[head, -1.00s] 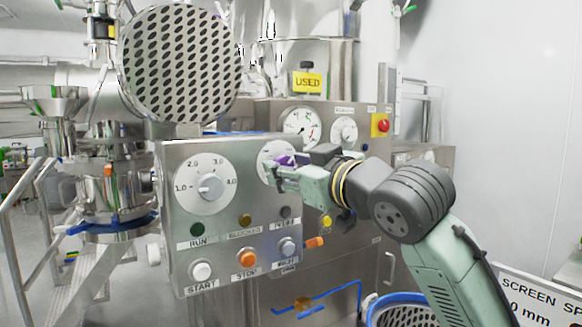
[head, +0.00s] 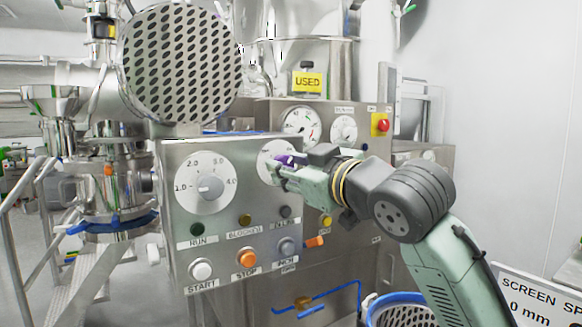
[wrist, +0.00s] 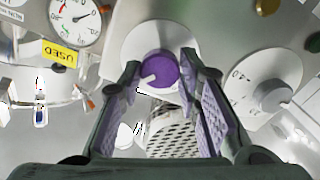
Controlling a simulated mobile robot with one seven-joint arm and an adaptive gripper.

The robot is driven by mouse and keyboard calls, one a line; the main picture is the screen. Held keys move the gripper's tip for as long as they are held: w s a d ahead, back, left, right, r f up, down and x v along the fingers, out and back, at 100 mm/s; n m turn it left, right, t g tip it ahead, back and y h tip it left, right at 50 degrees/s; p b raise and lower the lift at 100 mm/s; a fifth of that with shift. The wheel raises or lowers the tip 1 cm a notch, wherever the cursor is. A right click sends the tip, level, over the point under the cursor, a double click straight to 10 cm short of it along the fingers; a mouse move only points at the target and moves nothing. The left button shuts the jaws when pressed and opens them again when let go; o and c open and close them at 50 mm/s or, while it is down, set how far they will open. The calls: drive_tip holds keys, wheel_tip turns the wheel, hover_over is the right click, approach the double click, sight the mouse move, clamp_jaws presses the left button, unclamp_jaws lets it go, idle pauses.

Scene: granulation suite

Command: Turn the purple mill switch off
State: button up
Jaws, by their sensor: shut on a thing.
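The purple mill switch (wrist: 159,72) is a round knob with a white pointer mark, set on a white dial plate (wrist: 133,45) on the steel control panel. In the wrist view it sits between the tips of my gripper (wrist: 160,66), which is shut on its sides. The pointer mark points to the lower left in that view. In the head view the purple switch (head: 283,160) shows only in part, because my gripper (head: 277,170) covers much of it and its dial.
To the left on the panel is a grey knob (head: 209,186) with a numbered dial. Below are START (head: 201,269), orange STOP (head: 247,258) and INCH (head: 286,246) buttons. A red button (head: 380,124) is behind to the right. A blue-rimmed basket (head: 401,309) stands below my arm.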

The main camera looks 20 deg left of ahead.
drive_tip(key=shift+n+b, duration=0.45)
drive_tip(key=shift+n, duration=7.85)
drive_tip(key=o, duration=1.1)
drive_tip(key=shift+o, duration=0.2)
